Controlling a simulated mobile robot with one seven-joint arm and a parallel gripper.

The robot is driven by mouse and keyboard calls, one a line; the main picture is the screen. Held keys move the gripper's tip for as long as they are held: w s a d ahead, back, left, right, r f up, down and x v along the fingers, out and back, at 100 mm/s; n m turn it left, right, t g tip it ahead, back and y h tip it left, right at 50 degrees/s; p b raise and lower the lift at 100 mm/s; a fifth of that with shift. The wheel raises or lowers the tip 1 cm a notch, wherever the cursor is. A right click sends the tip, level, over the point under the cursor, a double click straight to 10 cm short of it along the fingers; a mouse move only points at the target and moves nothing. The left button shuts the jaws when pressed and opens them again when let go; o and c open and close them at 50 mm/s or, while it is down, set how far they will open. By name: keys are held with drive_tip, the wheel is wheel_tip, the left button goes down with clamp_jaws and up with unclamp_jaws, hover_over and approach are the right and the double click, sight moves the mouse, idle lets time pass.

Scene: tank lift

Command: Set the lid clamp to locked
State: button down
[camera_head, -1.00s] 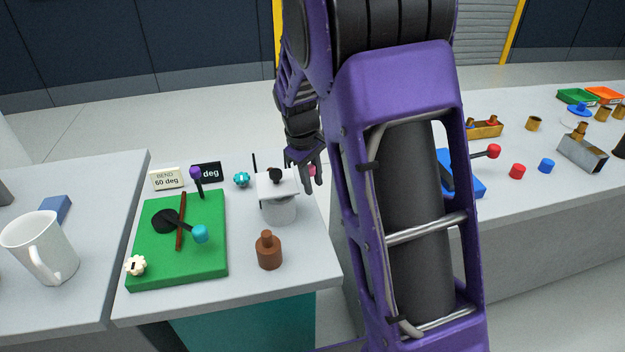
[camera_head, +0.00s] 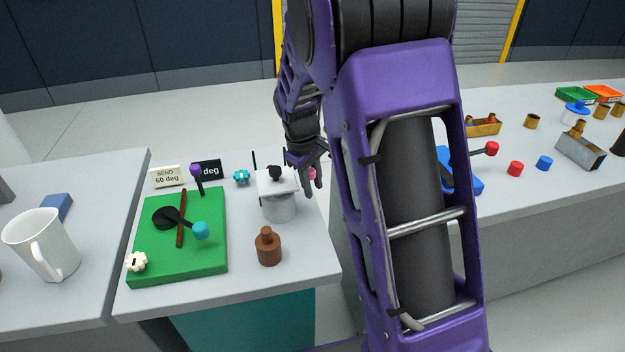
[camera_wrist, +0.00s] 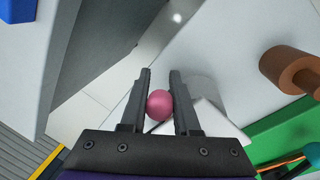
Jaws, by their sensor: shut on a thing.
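A white tank (camera_head: 279,208) with a white lid and a black knob (camera_head: 274,173) on top stands near the right edge of the left-centre table. A pink ball (camera_head: 312,173) shows beside the tank, partly hidden by my gripper. In the wrist view the pink ball (camera_wrist: 159,105) sits between the two dark fingers. My gripper (camera_wrist: 161,75) is shut on it. The white lid (camera_wrist: 216,124) and tank are just right of the fingers there. The clamp's shaft is mostly hidden. My gripper (camera_head: 310,180) also shows right of the tank in the head view.
A brown weight (camera_head: 268,247) stands in front of the tank. A green board (camera_head: 205,260) with levers is to the left, with a teal knob (camera_head: 241,177) behind. A gap separates this table from the right bench, which holds a blue block with a red-ended lever (camera_head: 491,149).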

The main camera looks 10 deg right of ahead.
drive_tip(key=shift+f, duration=0.3)
drive_tip(key=c, duration=0.9)
unclamp_jaws()
drive_tip(key=shift+w, duration=0.1)
drive_tip(key=shift+c, duration=0.2)
drive_tip(key=shift+r, duration=0.1)
wheel_tip(320, 180, up, 17)
drive_tip(key=s+a+p, duration=0.2)
drive_tip(key=p, duration=0.1)
drive_tip(key=shift+a, duration=0.4)
